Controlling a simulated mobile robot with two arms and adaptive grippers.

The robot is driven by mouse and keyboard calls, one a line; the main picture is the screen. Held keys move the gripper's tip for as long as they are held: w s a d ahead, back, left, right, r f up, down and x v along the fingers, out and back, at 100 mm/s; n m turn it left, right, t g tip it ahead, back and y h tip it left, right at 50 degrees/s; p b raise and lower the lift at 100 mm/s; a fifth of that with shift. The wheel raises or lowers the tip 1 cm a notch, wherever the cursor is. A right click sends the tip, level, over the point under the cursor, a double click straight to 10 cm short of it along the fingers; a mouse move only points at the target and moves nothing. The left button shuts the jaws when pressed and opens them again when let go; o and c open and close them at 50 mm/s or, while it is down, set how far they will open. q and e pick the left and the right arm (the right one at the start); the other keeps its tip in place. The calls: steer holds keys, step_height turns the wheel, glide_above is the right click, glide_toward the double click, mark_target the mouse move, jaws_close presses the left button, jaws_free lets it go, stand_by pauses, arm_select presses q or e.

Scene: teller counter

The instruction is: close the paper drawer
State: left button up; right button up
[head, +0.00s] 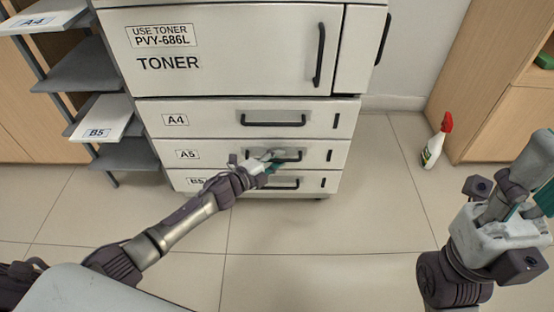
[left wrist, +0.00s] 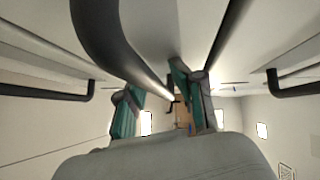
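The white printer cabinet has three paper drawers, labelled A4 (head: 220,118), A5 (head: 215,155) and B5 (head: 310,184), each with a dark bar handle. Their fronts look nearly in line; I cannot tell whether one stands slightly out. My left gripper (head: 272,161) is at the A5 drawer's handle (head: 293,155). In the left wrist view its teal-padded fingers (left wrist: 160,105) are apart, with a dark handle bar (left wrist: 140,68) running between them. A firm grip does not show. My right gripper (head: 528,203) is raised at the right edge, fingers apart and empty, partly cut off.
A toner door (head: 240,60) is above the drawers. A grey shelf rack (head: 85,68) with A4 and B5 trays stands left. A spray bottle (head: 436,143) stands by a wooden cabinet (head: 505,115) at right. The tiled floor (head: 310,250) in front is clear.

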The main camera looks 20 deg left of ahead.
arm_select(q)
steer(key=shift+r, duration=0.15)
steer(key=shift+s, duration=0.1)
steer(key=v, duration=1.1)
steer(key=shift+s+a, duration=0.25)
steer(key=shift+s, duration=0.05)
steer(key=shift+r, duration=0.1)
